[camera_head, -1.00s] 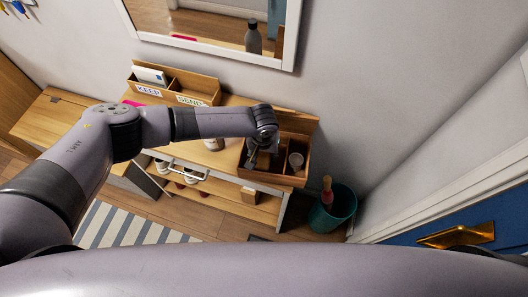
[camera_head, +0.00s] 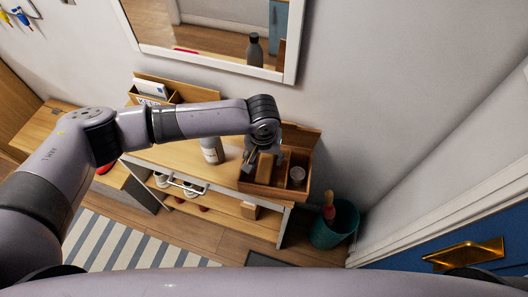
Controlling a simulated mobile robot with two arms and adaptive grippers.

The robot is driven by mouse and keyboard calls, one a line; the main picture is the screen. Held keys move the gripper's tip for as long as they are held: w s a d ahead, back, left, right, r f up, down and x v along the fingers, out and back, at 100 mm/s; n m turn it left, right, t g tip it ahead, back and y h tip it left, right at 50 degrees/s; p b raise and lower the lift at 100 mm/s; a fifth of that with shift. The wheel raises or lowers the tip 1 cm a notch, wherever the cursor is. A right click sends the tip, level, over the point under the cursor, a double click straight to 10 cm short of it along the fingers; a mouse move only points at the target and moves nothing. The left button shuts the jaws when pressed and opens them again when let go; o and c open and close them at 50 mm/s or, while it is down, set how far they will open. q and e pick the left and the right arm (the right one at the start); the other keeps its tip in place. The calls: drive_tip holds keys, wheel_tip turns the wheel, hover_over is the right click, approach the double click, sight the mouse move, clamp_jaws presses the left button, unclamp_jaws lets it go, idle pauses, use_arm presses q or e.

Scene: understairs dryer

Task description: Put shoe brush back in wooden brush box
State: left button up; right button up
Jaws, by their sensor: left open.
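The wooden brush box (camera_head: 302,190) stands at the right end of the wooden console. It has compartments and a raised back. A small pale round tin or cup (camera_head: 297,175) sits in its right part. My left gripper (camera_head: 262,156) points down over the left part of the box, with its fingers apart. A brown block-like shape shows below the fingers; I cannot tell whether it is the shoe brush or a divider. I see nothing clearly held. My right gripper is not in view.
A grey-white bottle (camera_head: 212,150) stands on the console left of the box. A letter holder (camera_head: 170,84) is at the back left, partly behind my arm. A teal bin (camera_head: 335,236) with a red-handled item stands on the floor at right. A mirror hangs above.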

sight(264, 172)
use_arm(q)
drive_tip(key=shift+s+r+b, duration=0.2)
drive_tip(key=shift+r+b, duration=0.15)
drive_tip(key=shift+r, duration=1.75)
drive_tip(key=shift+s, duration=0.1)
